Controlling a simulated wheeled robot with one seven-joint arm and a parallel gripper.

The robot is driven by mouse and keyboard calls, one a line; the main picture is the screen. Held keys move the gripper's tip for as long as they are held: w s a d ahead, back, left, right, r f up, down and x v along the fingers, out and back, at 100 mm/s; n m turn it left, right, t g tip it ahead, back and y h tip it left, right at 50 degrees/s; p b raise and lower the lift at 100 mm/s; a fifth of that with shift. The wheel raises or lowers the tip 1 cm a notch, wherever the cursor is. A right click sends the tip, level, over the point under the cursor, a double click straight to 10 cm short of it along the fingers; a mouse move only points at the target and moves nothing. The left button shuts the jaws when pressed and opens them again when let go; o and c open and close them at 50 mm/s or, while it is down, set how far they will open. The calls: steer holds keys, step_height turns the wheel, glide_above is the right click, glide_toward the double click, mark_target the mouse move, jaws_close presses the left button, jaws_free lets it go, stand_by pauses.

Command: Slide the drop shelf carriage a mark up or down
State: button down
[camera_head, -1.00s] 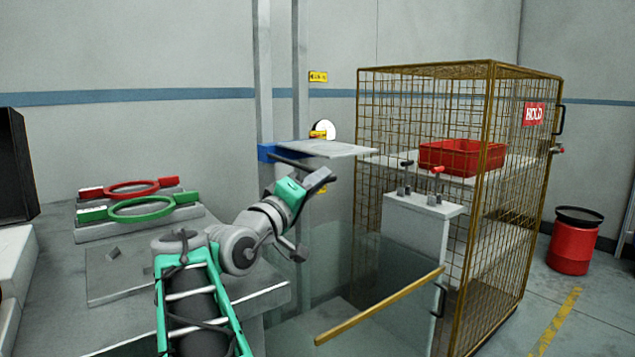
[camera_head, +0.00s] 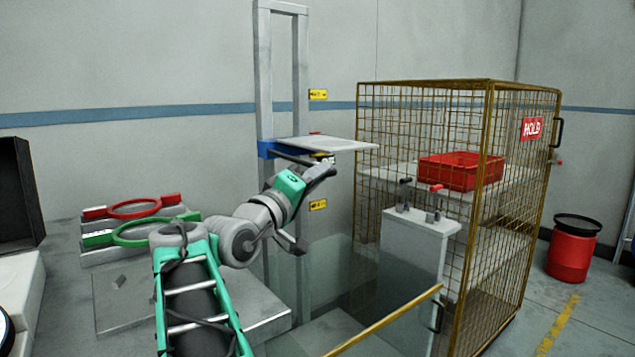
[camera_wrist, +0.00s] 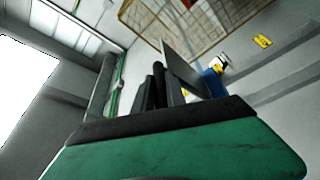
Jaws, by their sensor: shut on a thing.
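The drop shelf carriage is a flat grey shelf (camera_head: 328,145) with a blue block (camera_head: 266,149) at its left end, on a tall grey two-post frame (camera_head: 264,85). A dark bar (camera_head: 292,158) runs just under the shelf. My gripper (camera_head: 326,168) is below the shelf, shut and apparently on this dark bar; the exact contact is hidden. In the wrist view, the dark fingers (camera_wrist: 158,88) stand beside the grey shelf plate (camera_wrist: 180,66) and blue block (camera_wrist: 214,82). Yellow mark labels sit on the wall above (camera_head: 318,94) and below (camera_head: 317,205) the shelf.
A wire cage (camera_head: 490,130) holding a red bin (camera_head: 455,172) stands right of the shelf. In front are a grey lever cabinet (camera_head: 415,235), a yellow rail (camera_head: 390,318) and clear panels. Green and red rings (camera_head: 145,230) lie on the left bench. A red drum (camera_head: 570,255) stands far right.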

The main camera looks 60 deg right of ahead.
step_height(320, 180, up, 13)
steer(key=p, duration=0.8)
steer(key=shift+f, duration=0.1)
steer(key=c, duration=1.4)
jaws_free()
steer(key=shift+o, duration=0.2)
steer(key=v, duration=0.7)
steer(key=shift+a, duration=0.35)
steer(key=shift+f, duration=0.1)
